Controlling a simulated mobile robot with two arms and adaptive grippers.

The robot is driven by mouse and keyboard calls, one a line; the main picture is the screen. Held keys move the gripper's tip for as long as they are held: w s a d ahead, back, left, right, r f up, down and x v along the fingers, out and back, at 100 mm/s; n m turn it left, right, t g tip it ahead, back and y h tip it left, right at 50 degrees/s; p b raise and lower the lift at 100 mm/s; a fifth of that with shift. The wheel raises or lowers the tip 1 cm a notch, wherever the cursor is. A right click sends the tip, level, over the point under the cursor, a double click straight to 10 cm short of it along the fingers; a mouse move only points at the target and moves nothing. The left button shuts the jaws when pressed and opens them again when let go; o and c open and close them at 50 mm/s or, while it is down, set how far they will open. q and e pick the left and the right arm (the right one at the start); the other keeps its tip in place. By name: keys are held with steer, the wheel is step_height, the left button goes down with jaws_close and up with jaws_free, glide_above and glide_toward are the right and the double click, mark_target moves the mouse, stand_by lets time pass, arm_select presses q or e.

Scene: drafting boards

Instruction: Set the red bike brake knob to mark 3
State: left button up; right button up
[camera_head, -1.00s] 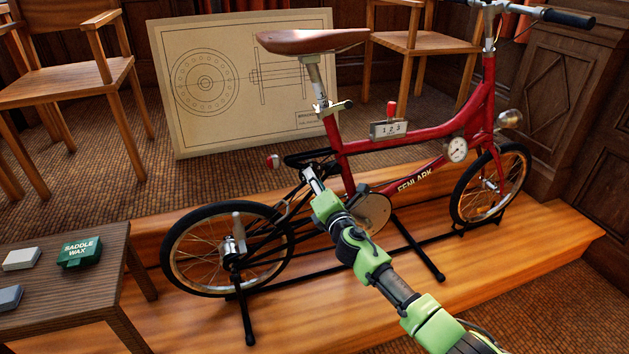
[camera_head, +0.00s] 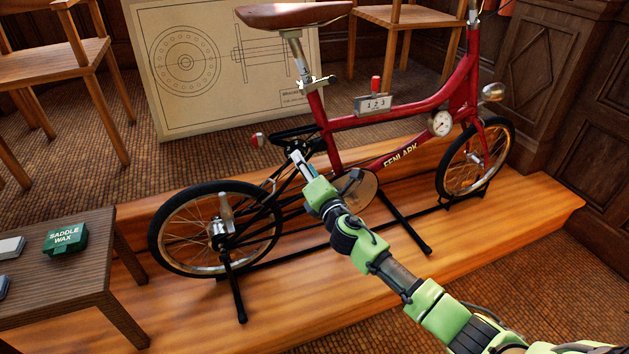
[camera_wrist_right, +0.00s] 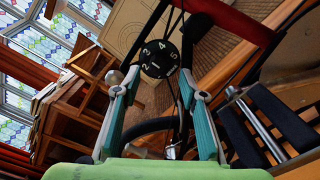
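The red bike (camera_head: 385,160) stands on a wooden platform. In the right wrist view a round black knob or dial (camera_wrist_right: 160,60) has white numerals including 2, 3, 4 and 5; which mark is set is too small to tell. My right gripper (camera_head: 293,156) is by the bike's rear frame, below the saddle. In the wrist view my right gripper (camera_wrist_right: 158,88) is open, its fingers apart with the dial seen between and beyond their tips; contact is not visible. In the head view I cannot make out the dial. My left gripper is out of view.
A grey box marked 1 2 3 (camera_head: 374,104) with a red lever sits on the bike's top tube. A round gauge (camera_head: 440,122) is near the front. A side table (camera_head: 70,285) holds a green saddle wax box (camera_head: 66,239). The bike's stand (camera_head: 405,225) is below.

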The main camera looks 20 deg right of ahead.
steer(key=s, duration=0.8)
steer(key=shift+d, duration=0.15)
